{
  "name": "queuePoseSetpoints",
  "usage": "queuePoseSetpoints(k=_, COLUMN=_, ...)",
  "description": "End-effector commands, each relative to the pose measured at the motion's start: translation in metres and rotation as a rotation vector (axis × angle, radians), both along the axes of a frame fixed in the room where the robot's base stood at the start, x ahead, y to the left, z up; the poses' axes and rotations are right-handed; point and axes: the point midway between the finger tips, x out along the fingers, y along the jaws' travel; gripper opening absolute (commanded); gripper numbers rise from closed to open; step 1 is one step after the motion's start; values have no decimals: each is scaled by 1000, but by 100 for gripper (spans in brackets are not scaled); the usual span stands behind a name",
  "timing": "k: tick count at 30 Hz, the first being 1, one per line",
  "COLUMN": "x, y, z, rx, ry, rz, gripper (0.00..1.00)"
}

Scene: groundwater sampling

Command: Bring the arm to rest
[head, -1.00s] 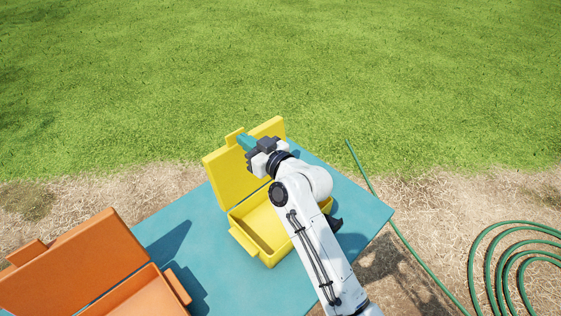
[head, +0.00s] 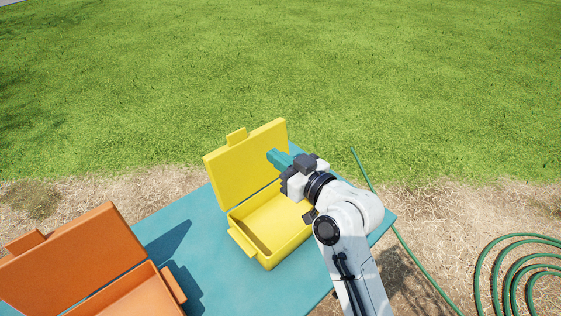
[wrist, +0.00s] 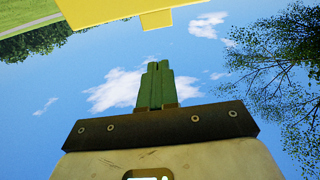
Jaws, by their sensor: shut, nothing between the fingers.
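My gripper (head: 277,158) has teal fingers and is shut with nothing held. In the head view it is raised above the right part of the open yellow case, in front of its upright lid. In the wrist view the shut fingers (wrist: 154,85) point up the picture against blue sky. My white arm reaches in from the lower right and hides part of the table and the case's right side.
A yellow case (head: 262,252) stands open on a teal table (head: 212,225), with its inside visibly empty where it shows. An open orange case (head: 75,258) is at the lower left. A green hose (head: 492,262) lies coiled on the ground at right. Grass lies beyond.

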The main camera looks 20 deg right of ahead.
Motion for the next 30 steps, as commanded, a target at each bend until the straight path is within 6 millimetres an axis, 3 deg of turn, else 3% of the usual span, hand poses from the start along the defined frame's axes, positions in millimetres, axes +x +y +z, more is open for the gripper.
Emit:
queuePoseSetpoints(k=8, x=-6, y=-2, z=1, rx=0, ry=0, rz=0, gripper=0)
queuePoseSetpoints(k=11, x=-19, y=-2, z=-21, rx=-16, ry=77, rz=4, gripper=0)
queuePoseSetpoints(k=14, x=-47, y=-5, z=-64, rx=-45, ry=234, rz=4, gripper=0)
queuePoseSetpoints(k=17, x=-90, y=-11, z=-115, rx=-80, ry=444, rz=-9, gripper=0)
queuePoseSetpoints(k=21, x=-165, y=-28, z=-175, rx=-127, ry=749, rz=-59, gripper=0)
queuePoseSetpoints(k=25, x=-242, y=-48, z=-213, rx=-164, ry=1018, rz=-138, gripper=0)
queuePoseSetpoints(k=30, x=-323, y=-69, z=-233, rx=-202, ry=1282, rz=-246, gripper=0)
